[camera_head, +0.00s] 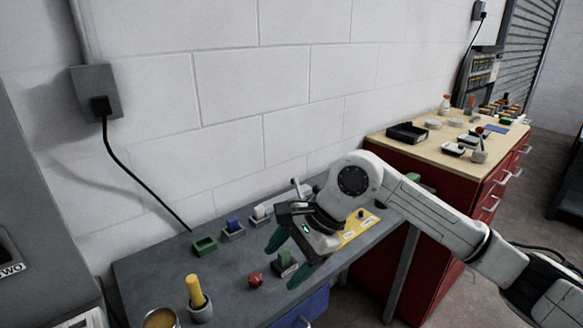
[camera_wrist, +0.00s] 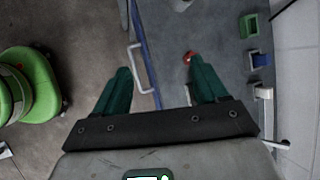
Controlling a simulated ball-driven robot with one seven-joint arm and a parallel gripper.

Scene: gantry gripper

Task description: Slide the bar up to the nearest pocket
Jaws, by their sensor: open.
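My gripper (camera_head: 280,268) has green fingers and is open above the front part of the grey bench. In the wrist view the open fingers (camera_wrist: 158,78) are apart with nothing held. No part is plainly the bar; a pale lever-like piece (camera_head: 296,187) rises behind my gripper and may be it. A similar piece shows in the wrist view (camera_wrist: 277,144). Along the back stand a green open box (camera_head: 205,246), a blue piece in a grey holder (camera_head: 234,229) and a pale holder (camera_head: 261,214). I cannot tell which is the pocket. My gripper and arm hide part of the bench.
A red knob (camera_head: 255,280), a yellow rod in a grey cup (camera_head: 194,288) and a tin (camera_head: 160,318) stand near the front. A yellow plate (camera_head: 352,236) lies to the right. A drawer handle (camera_wrist: 141,69) is below the bench edge.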

